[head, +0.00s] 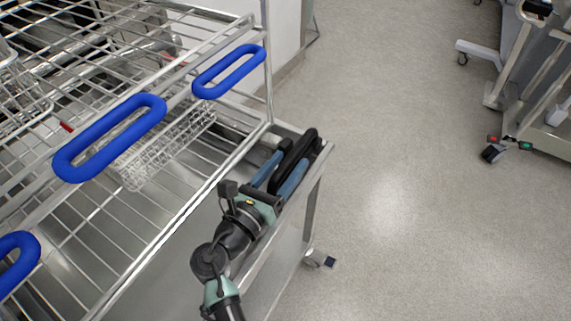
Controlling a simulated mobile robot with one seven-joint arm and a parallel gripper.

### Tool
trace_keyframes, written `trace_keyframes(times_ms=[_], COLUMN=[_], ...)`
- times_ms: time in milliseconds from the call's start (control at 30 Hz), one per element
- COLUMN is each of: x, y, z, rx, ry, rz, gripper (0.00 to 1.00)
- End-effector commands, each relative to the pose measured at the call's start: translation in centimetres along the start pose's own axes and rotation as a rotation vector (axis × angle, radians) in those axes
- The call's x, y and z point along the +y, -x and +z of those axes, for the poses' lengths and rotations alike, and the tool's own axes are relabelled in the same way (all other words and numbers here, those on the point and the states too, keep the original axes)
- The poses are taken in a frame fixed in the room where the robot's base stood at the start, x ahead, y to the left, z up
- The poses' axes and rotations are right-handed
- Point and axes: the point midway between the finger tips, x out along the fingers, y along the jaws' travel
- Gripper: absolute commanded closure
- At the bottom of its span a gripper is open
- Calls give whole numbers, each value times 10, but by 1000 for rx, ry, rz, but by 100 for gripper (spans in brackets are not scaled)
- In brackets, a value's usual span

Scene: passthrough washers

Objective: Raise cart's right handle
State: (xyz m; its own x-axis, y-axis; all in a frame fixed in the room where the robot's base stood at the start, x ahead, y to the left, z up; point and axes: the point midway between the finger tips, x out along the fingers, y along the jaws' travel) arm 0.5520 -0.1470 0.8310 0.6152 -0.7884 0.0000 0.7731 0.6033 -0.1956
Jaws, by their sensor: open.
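The cart's right handle appears to be the black elongated loop (304,144) at the far right corner of the metal cart (318,165) in the head view. It slants up and to the right. My gripper (288,164) is open at this handle, with one blue finger to its left and the other to its right. The near part of the handle lies between the fingers. I cannot tell whether either finger touches it. The gripper body hides what lies beneath it.
A wire rack (150,220) fills the left side, close to my arm. Blue loop handles stand along it, including a middle one (75,165) and a far one (204,85). A cart wheel (328,262) sits low at right. Grey floor (420,200) is open to the right, with wheeled equipment (525,75) beyond.

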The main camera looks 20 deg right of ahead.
Motion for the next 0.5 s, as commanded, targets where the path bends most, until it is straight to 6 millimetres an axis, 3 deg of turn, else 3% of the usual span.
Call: trace_keyframes(times_ms=[67, 400, 500], x=[0, 0, 0], y=[0, 0, 0], z=[0, 0, 0], rx=[0, 0, 0], ry=[0, 0, 0], rz=[0, 0, 0], gripper=[42, 100, 100])
